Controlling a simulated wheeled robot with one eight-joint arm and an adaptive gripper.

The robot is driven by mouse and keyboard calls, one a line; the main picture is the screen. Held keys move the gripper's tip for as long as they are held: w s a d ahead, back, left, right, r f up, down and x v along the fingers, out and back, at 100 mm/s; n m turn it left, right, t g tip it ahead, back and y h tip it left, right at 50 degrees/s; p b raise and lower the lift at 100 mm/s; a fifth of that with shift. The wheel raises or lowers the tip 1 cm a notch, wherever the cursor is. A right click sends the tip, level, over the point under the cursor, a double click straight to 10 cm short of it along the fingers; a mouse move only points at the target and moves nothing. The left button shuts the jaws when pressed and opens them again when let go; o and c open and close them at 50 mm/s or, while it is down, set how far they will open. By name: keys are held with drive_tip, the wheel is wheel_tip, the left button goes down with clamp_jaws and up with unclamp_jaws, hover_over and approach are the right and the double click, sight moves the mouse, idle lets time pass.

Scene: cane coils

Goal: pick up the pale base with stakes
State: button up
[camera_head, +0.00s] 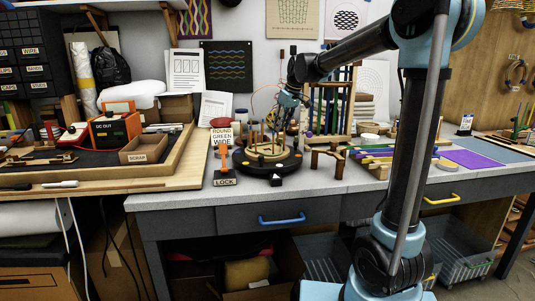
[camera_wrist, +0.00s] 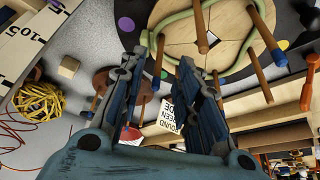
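The pale round base (camera_head: 266,151) with upright stakes sits on a dark round turntable (camera_head: 285,166) on the bench. In the wrist view the pale base (camera_wrist: 228,28) fills the upper right, with several brown stakes and a green cane loop running around them. My gripper (camera_head: 288,106) is above the back right of the base in the head view. In the wrist view my gripper (camera_wrist: 158,64) has its two fingers apart; one stake (camera_wrist: 160,52) shows in line with the gap. I cannot tell whether it lies between the fingers in depth. Nothing appears held.
A sign marked "ROUND GREEN WIDE" (camera_head: 222,136) stands left of the turntable, by a LOCK block (camera_head: 225,182). A small brown stool (camera_head: 327,159) and coloured strips (camera_head: 385,156) lie right. A rack of rods (camera_head: 330,105) stands behind.

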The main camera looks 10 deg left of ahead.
hover_over(278, 145)
drive_tip(key=shift+w+a+f, duration=0.1)
drive_tip(key=shift+f, duration=1.05)
drive_tip(key=shift+w+f, duration=0.1)
drive_tip(key=shift+f, duration=1.05)
clamp_jaws()
